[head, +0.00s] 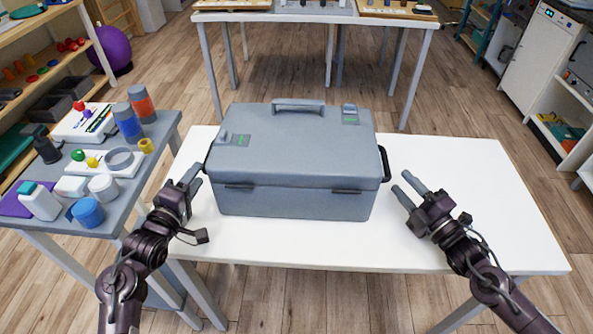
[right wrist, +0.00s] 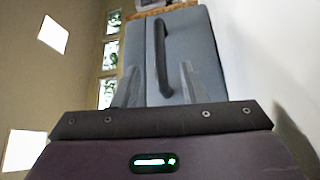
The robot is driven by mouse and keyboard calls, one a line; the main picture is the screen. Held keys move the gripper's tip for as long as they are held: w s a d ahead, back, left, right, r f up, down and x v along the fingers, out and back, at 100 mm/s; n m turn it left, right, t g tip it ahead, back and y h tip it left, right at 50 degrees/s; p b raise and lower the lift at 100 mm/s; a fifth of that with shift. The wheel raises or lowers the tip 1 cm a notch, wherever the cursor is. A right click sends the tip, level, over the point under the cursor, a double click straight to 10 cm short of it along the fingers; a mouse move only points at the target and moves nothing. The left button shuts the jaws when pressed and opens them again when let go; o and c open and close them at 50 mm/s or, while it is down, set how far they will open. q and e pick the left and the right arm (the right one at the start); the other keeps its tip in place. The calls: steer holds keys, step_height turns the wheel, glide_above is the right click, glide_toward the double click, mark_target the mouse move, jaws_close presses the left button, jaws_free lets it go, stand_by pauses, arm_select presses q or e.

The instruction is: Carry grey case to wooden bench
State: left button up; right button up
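The grey case (head: 300,150) stands closed and level on the white table. It has a top handle, a black handle (head: 384,163) on its right side and another (head: 207,158) on its left. My left gripper (head: 198,175) is beside the left handle with its fingers slightly apart; I cannot tell whether they touch the handle. My right gripper (head: 402,182) is open and empty, short of the right handle. In the right wrist view, the case (right wrist: 195,45) lies ahead, with its black handle (right wrist: 158,60) between the open fingers (right wrist: 160,85). I cannot make out a wooden bench.
The white table (head: 480,190) is clear right of the case. A grey side table (head: 120,205) at left holds bottles, jars and trays. Another table (head: 312,14) with wooden trays stands behind. Shelves and a purple ball (head: 112,48) are at far left, white cabinets at right.

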mark_target(386, 162)
arm_select(q)
steer(key=x, duration=0.7)
steer(key=shift+w+d, duration=0.1)
steer(key=shift+w, duration=0.25)
arm_select(e)
steer(key=x, duration=0.7)
steer(key=shift+w+a, duration=0.15)
steer(key=shift+w, duration=0.1)
arm_select(q)
jaws_close()
arm_select(e)
jaws_close()
steer(key=shift+f, duration=0.1)
